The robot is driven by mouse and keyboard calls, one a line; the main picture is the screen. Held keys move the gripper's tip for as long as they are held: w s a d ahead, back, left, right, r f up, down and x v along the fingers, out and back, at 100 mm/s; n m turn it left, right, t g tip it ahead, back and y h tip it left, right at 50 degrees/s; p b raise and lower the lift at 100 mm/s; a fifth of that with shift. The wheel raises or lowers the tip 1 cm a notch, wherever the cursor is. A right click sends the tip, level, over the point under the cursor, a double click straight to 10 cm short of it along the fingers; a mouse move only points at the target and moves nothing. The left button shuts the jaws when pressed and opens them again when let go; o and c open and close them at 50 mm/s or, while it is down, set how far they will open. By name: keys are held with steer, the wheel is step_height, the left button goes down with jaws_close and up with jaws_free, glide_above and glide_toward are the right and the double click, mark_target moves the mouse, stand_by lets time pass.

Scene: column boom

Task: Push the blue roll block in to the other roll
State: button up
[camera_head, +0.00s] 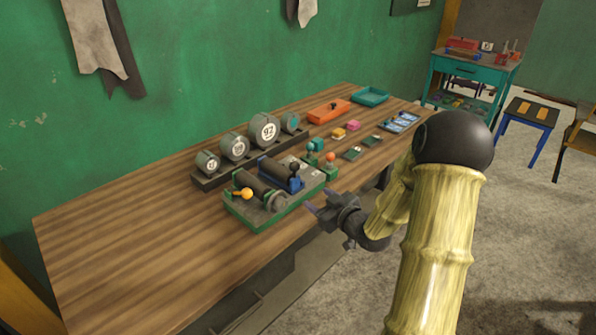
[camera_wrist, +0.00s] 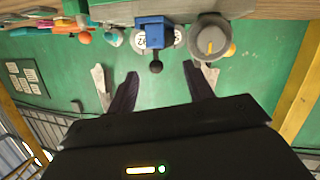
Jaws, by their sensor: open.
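The blue roll block (camera_head: 295,184) sits on a green-edged machine base (camera_head: 258,221) at the table's front edge, with a black ball knob (camera_head: 294,167) on it. Dark cylindrical rolls (camera_head: 258,187) lie beside and behind it. An orange-knobbed lever (camera_head: 246,194) is at the left of the machine. My gripper (camera_head: 320,204) is open and empty, just in front of the machine's right part and apart from it. In the wrist view, the blue block (camera_wrist: 154,35) and its knob show ahead, between the spread fingers (camera_wrist: 160,71). The gap between block and other roll is unclear.
A rack of round numbered gauges (camera_head: 264,128) stands behind the machine. To its right are a red-orange ball-topped lever (camera_head: 330,158), small blocks (camera_head: 353,125), an orange tray (camera_head: 328,111) and a teal tray (camera_head: 370,96). The table's left part (camera_head: 120,235) is bare.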

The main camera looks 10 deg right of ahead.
steer(key=s+a+m+g+h, duration=0.2)
steer(key=s+g, duration=0.4)
steer(key=s, duration=0.6)
steer(key=s+a+m+g+h, duration=0.2)
steer(key=s+a+m+g, duration=0.2)
steer(key=s, duration=0.7)
steer(key=shift+s+a+r+g+h, duration=0.25)
steer(key=shift+s+a+g+h, duration=0.1)
steer(key=shift+a+g, duration=0.55)
steer(key=shift+c, duration=0.4)
steer(key=shift+c, duration=1.3)
steer(key=shift+w+d, duration=0.1)
steer(key=shift+w, duration=0.05)
